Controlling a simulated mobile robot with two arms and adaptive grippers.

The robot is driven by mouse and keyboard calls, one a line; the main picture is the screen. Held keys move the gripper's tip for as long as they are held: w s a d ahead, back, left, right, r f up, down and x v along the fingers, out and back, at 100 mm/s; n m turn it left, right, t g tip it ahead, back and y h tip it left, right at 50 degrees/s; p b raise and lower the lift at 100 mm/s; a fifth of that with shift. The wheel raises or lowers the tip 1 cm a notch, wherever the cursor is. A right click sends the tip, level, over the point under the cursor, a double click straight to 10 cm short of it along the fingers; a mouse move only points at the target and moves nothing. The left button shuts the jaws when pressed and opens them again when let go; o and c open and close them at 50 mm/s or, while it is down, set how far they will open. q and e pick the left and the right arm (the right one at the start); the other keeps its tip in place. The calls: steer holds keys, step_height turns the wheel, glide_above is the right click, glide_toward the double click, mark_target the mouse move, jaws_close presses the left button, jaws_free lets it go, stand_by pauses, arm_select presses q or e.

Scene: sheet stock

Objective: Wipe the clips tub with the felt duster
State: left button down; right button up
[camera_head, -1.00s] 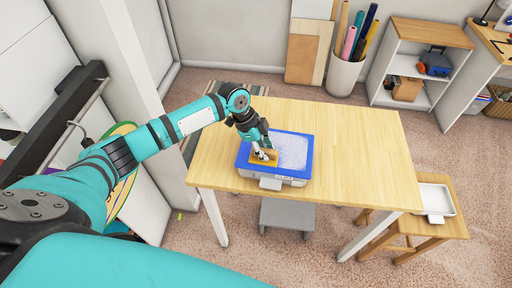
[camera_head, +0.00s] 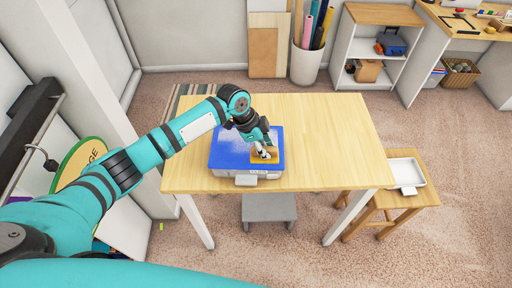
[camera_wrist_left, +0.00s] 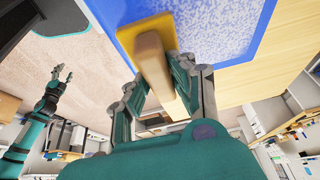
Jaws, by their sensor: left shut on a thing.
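The clips tub (camera_head: 225,161) stands on the wooden table, with a blue lid and a pale front carrying a label and a latch. The felt duster (camera_head: 272,158), a yellow pad with a tan handle, is at the lid's near right part. My left gripper (camera_head: 263,149) is shut on its handle from above. In the left wrist view the duster's handle (camera_wrist_left: 152,58) sits between the fingers, its pad against the blue lid. My right gripper (camera_wrist_left: 62,76) shows small there, open and empty, away from the tub.
The wooden table (camera_head: 335,135) is bare to the right of the tub. A stool (camera_head: 388,198) with a white tray (camera_head: 408,172) stands at the table's right. A grey step (camera_head: 269,209) is under the front edge. Shelves and a bin of rolls stand behind.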

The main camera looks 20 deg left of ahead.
arm_select(q)
steer(key=shift+w+d, duration=0.25)
steer(key=shift+d, duration=0.95)
steer(key=shift+f, duration=0.1)
steer(key=shift+w+a+f+b, duration=0.1)
steer(key=shift+w+a+b, duration=0.1)
steer(key=shift+w+b, duration=0.55)
steer(key=shift+w+a+b, duration=0.25)
steer(key=shift+w+b, duration=0.7)
steer(key=shift+w, duration=0.15)
steer(key=shift+w+a+b, duration=0.15)
steer(key=shift+w+b, duration=0.15)
steer(key=shift+w, duration=0.15)
